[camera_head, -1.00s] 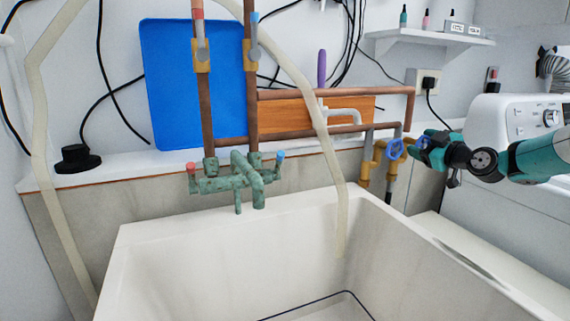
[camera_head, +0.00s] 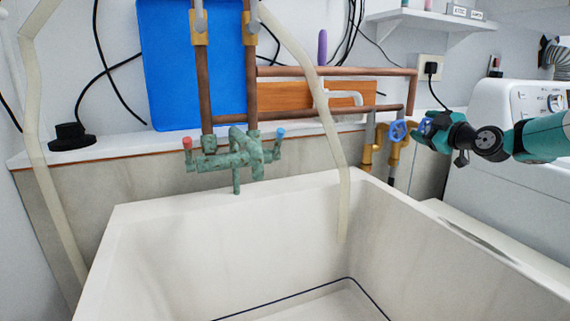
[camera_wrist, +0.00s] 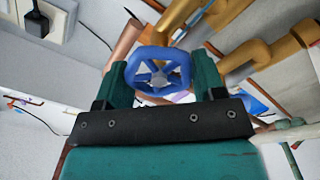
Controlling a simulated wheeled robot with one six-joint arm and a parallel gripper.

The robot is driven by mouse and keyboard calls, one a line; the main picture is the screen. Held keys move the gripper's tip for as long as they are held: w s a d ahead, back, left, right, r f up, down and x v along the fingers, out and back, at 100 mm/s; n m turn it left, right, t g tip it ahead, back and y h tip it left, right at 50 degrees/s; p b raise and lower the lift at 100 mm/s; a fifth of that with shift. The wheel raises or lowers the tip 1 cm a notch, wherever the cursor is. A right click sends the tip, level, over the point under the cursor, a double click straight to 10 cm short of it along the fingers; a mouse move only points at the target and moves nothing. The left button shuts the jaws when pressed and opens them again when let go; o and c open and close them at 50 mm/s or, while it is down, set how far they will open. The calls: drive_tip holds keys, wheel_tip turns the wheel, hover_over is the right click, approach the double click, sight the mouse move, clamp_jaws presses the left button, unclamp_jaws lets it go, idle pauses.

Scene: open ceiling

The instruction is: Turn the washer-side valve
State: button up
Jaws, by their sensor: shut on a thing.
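The white washer (camera_head: 515,135) stands at right behind my arm. The deep white sink (camera_head: 270,225) fills the front, with a green tap (camera_head: 232,155) at its back. Copper pipes (camera_head: 340,71) run above the valves. A cable hangs from the wall socket (camera_head: 430,69) close to my gripper.

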drive_tip(key=shift+a+f+n+b, duration=0.1)
drive_tip(key=shift+f+n+b, duration=0.15)
drive_tip(key=shift+n+b, duration=0.45)
drive_tip(key=shift+r+b, duration=0.1)
drive_tip(key=shift+b, duration=0.2)
drive_tip(key=shift+b, duration=0.7)
drive_tip(key=shift+f+n+b, duration=0.2)
drive_tip(key=shift+n+b, duration=1.1)
drive_tip(key=shift+b, duration=0.7)
drive_tip(key=shift+r+n+b, duration=0.15)
drive_tip(key=shift+n+b, duration=0.25)
drive_tip(key=shift+b, duration=0.05)
drive_tip(key=shift+f+n+b, duration=0.2)
drive_tip(key=shift+n+b, duration=0.9)
drive_tip(key=shift+b, duration=0.85)
drive_tip(key=shift+s+r+n+b, duration=0.25)
drive_tip(key=shift+r+n+b, duration=0.1)
drive_tip(key=shift+n+b, duration=0.3)
drive_tip(key=shift+o, duration=0.5)
drive_tip(key=shift+s+b, duration=0.1)
drive_tip(key=shift+b, duration=0.3)
